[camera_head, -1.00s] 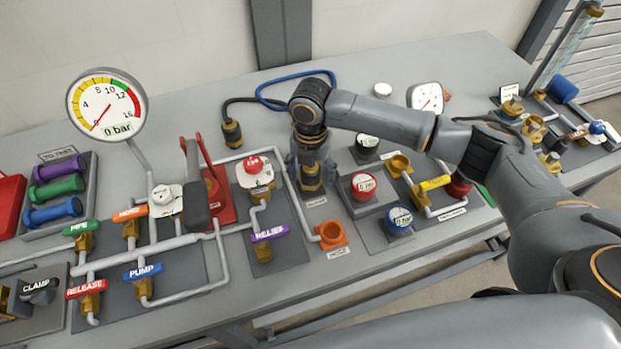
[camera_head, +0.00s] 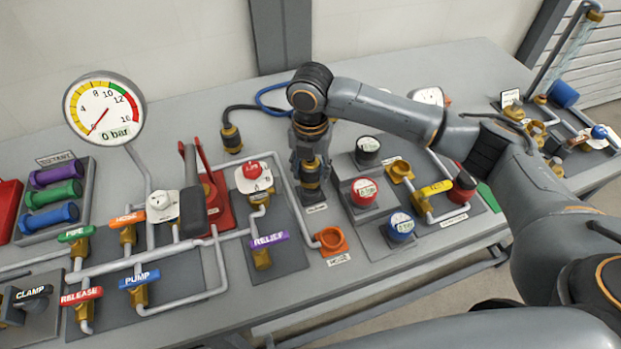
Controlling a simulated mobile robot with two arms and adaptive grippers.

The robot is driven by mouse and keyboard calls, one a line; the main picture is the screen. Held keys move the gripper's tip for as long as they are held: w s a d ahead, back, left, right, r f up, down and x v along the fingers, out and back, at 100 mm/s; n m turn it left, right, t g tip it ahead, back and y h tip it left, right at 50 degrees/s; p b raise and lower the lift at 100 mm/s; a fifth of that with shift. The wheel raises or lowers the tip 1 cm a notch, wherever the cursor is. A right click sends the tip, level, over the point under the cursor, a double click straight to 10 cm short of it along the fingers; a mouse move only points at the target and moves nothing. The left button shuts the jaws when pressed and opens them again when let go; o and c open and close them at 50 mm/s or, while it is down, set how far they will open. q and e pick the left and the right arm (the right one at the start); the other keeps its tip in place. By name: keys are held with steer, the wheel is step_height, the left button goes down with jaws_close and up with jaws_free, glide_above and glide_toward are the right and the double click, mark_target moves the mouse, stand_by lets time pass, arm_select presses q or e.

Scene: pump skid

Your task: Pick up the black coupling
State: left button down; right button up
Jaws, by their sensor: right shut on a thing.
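My right gripper (camera_head: 311,150) points down and is shut on a dark, brass-banded coupling (camera_head: 311,172). This coupling is upright over a small grey base plate with a label (camera_head: 316,208). I cannot tell whether it touches the plate. The fingers hide part of it. A similar black and brass coupling (camera_head: 231,138) stands on the table to the left, at the end of a black hose (camera_head: 250,107), apart from the gripper. My left gripper is not in view.
A blue hose (camera_head: 271,92) loops behind my right gripper. A pipe and the relief valve (camera_head: 268,239) are to the left, with an orange port (camera_head: 331,239) in front. Red (camera_head: 364,192) and blue (camera_head: 401,226) round parts stand to the right. Bare table (camera_head: 190,118) lies behind left.

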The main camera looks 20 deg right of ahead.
steer(key=s+a+r+b, duration=0.1)
steer(key=s+a+r, duration=0.2)
steer(key=s+r, duration=0.6)
steer(key=s, duration=0.4)
steer(key=shift+b, duration=0.3)
